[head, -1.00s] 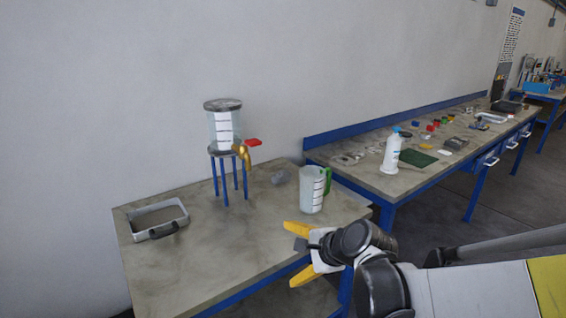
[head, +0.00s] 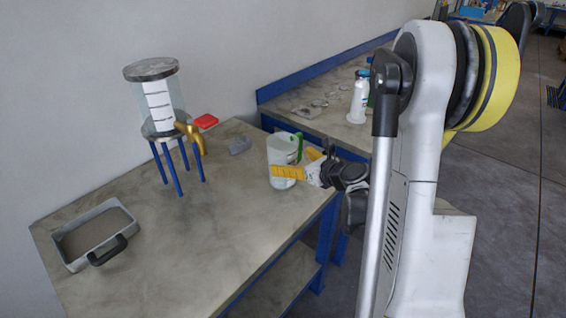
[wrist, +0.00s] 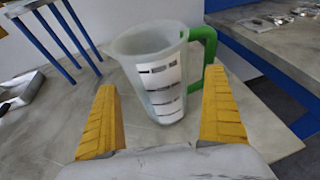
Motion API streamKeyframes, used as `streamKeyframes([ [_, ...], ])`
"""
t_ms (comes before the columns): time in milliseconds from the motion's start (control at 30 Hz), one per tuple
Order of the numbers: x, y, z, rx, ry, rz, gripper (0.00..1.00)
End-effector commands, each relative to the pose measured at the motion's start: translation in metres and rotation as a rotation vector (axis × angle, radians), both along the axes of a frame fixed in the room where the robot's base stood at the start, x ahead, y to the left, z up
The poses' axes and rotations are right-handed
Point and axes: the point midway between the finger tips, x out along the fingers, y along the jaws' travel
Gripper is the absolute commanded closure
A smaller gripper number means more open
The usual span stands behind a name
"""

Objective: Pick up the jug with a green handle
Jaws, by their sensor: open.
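The clear jug (head: 279,154) with a green handle (head: 298,147) stands upright near the right edge of the table. In the wrist view the jug (wrist: 155,75) shows a white label with dark marks, and its green handle (wrist: 207,42) is on the right. My gripper (head: 292,163) is at the jug, its yellow fingers apart. In the wrist view my open gripper (wrist: 164,118) has one finger on each side of the jug's near lower part. I cannot tell whether a finger touches it.
A clear tank (head: 157,100) with a brass tap (head: 193,138) stands on a blue-legged stand left of the jug. A tray (head: 85,229) is at the table's left. A white bottle (head: 358,98) stands on the second bench.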

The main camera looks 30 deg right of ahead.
Motion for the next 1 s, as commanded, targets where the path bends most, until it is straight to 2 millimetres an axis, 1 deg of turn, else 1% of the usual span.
streamKeyframes([
  [133, 0.014, 0.005, -0.007, -0.002, 0.001, 0.004, 0.0],
  [333, 0.043, 0.01, -0.017, -0.002, 0.001, 0.003, 0.0],
  [400, 0.047, 0.01, -0.018, -0.003, 0.001, 0.001, 0.0],
  [567, 0.047, 0.01, -0.016, -0.002, 0.001, 0.001, 0.0],
  [667, 0.046, 0.01, -0.016, -0.003, 0.001, 0.001, 0.28],
  [700, 0.046, 0.01, -0.016, -0.002, 0.001, 0.001, 0.4],
  [767, 0.046, 0.01, -0.016, -0.003, 0.001, 0.001, 0.57],
  [1000, 0.046, 0.01, -0.016, -0.002, 0.0, 0.001, 0.57],
])
